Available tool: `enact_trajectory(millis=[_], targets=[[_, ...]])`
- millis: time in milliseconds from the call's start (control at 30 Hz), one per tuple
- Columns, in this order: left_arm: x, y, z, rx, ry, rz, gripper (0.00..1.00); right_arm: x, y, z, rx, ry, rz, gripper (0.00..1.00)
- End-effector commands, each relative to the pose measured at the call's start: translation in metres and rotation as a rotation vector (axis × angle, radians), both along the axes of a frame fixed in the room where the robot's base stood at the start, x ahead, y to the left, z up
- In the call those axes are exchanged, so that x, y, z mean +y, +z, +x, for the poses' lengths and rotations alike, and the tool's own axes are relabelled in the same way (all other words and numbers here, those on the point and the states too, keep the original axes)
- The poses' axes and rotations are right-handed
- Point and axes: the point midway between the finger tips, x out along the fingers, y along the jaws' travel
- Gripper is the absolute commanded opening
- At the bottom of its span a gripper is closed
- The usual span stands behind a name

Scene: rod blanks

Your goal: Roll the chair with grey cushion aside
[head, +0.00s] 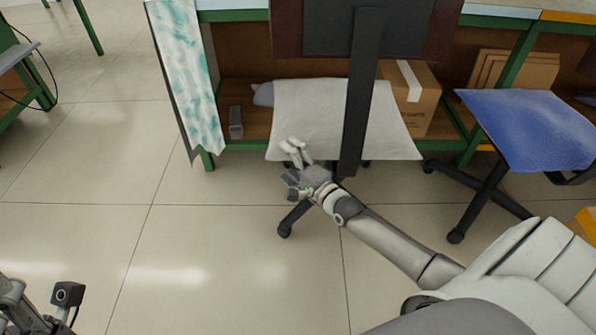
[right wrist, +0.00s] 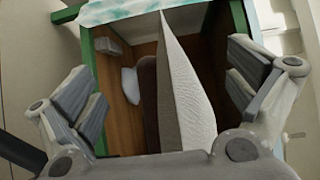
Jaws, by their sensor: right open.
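The chair with grey cushion stands at the green-framed bench in the head view, its pale grey cushion (head: 310,115) under a dark backrest (head: 345,30) on a black upright. Part of its wheeled base shows below. My right gripper (head: 291,167) is open and empty at the cushion's near left edge. In the right wrist view, the cushion's edge (right wrist: 188,95) lies between the spread fingers of the right gripper (right wrist: 168,95); contact cannot be told. Only part of my left arm shows at the lower left of the head view, without its fingers.
A chair with a blue cushion (head: 535,125) stands to the right. A cardboard box (head: 418,105) is on the bench's lower shelf. A teal-and-white panel (head: 185,70) hangs at the bench's left end. The tiled floor (head: 110,150) to the left is clear.

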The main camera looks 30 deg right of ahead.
Motion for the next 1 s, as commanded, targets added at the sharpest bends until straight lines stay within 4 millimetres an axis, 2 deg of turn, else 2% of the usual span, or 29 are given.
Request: enact_trajectory(millis=[200,467,1000], targets=[[-0.0001,-0.0043,0.0002,0.001,0.000,0.000,0.40,0.0020,0.0004,0.0108,-0.001,0.001,0.001,1.00],[-0.0003,-0.0042,0.0003,0.002,0.000,0.001,0.40,0.0020,0.0006,0.0110,0.000,0.001,0.000,1.00],[-0.0001,-0.0042,0.0004,0.002,0.000,0.001,0.40,0.0018,0.0003,0.0106,0.001,0.000,0.000,0.31]])
